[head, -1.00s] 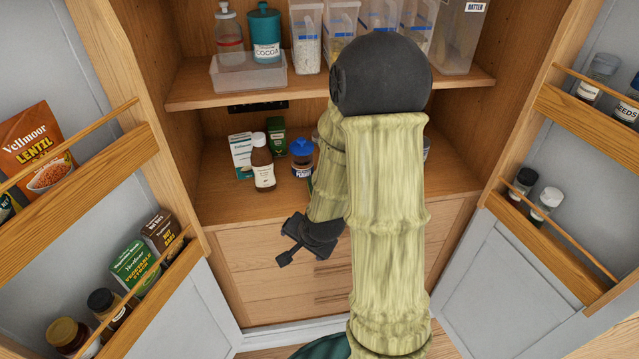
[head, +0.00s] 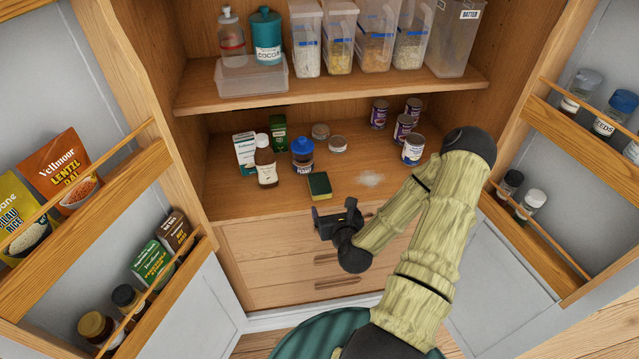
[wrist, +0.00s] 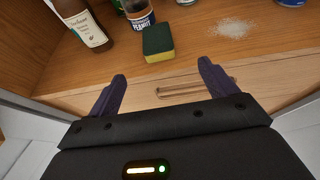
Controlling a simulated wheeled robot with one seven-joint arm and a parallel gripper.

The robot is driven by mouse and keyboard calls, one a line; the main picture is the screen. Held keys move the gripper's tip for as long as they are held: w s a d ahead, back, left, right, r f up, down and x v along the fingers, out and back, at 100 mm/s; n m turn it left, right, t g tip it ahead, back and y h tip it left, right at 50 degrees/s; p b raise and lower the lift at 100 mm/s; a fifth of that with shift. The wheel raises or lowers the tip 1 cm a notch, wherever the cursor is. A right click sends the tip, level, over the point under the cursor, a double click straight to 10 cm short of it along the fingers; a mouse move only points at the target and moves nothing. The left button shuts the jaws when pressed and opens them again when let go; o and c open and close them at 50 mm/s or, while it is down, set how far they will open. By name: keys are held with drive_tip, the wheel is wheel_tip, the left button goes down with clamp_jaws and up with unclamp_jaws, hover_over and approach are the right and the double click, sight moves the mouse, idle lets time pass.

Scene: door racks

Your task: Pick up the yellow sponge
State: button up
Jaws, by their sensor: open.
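The yellow sponge (head: 320,186) lies on the lower shelf near its front edge, with a dark green top layer and a yellow body. It also shows in the wrist view (wrist: 158,43), ahead of and between the fingers. My gripper (head: 336,215) is open and empty in front of the shelf edge, just short of the sponge. In the wrist view its two dark fingers (wrist: 162,85) are spread apart, with the drawer front and shelf edge seen between them. Nothing covers the sponge in either view.
Behind the sponge stands a blue-lidded peanut jar (head: 302,156), with a brown bottle (head: 265,162) to its left. White powder (head: 369,179) lies to the right. Several cans (head: 405,128) stand farther back. The upper shelf (head: 330,88) overhangs; open doors with racks flank both sides.

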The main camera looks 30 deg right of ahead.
drive_tip(key=shift+f, duration=0.1)
drive_tip(key=b, duration=1.3)
approach(321, 187)
drive_tip(key=p+x, duration=0.2)
drive_tip(key=x, duration=0.5)
drive_tip(key=shift+s+d+f, duration=0.1)
drive_tip(key=shift+d, duration=0.1)
drive_tip(key=x, duration=0.1)
drive_tip(key=p+x, duration=0.1)
drive_tip(key=x, duration=0.1)
drive_tip(key=p+x, duration=0.1)
drive_tip(key=shift+w+a, duration=0.2)
drive_tip(key=shift+w, duration=0.2)
drive_tip(key=shift+w+d+f, duration=0.1)
drive_tip(key=shift+w+f, duration=0.05)
drive_tip(key=shift+w, duration=0.1)
